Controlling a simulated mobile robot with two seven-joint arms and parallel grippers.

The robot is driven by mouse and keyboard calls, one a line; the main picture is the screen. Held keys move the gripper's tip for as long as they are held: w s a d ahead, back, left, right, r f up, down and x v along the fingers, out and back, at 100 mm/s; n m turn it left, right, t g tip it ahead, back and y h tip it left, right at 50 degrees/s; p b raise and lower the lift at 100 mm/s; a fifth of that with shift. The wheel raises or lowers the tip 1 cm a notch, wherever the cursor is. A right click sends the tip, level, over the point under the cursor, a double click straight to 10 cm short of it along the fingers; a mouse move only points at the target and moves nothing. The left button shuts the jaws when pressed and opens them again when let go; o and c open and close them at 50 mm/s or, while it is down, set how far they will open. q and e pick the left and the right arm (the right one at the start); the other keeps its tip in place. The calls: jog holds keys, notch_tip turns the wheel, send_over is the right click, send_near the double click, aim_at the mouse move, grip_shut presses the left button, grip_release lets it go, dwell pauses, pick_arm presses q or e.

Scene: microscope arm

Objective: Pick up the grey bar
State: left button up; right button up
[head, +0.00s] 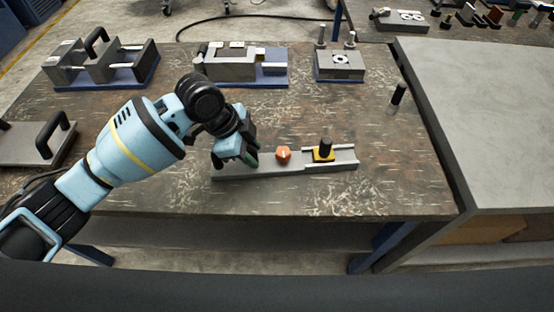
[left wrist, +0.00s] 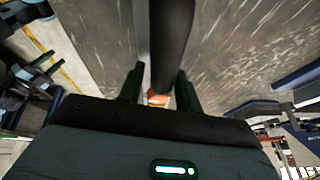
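The grey bar (head: 280,168) lies on the brown worktable in the middle of the head view. An orange knob (head: 283,154) stands on it near the middle, and a yellow block with a black knob (head: 323,152) sits towards its right end. My left gripper (head: 248,160) is at the bar's left part and hides some of it; contact cannot be told. In the left wrist view its two dark green fingers (left wrist: 159,90) are apart, with the orange knob (left wrist: 157,98) showing between them. A dark cylinder (left wrist: 172,45) covers much of that gap. My right gripper is not in view.
Behind the bar stand a grey fixture on a blue base (head: 232,66), a grey block with two posts (head: 340,66) and a handled fixture (head: 100,62). A handled plate (head: 40,143) lies at the left. A grey bench (head: 490,110) adjoins on the right. The table's front right is clear.

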pick_arm(q)
grip_shut()
dwell(1.0)
jog(key=shift+w+r, duration=0.1)
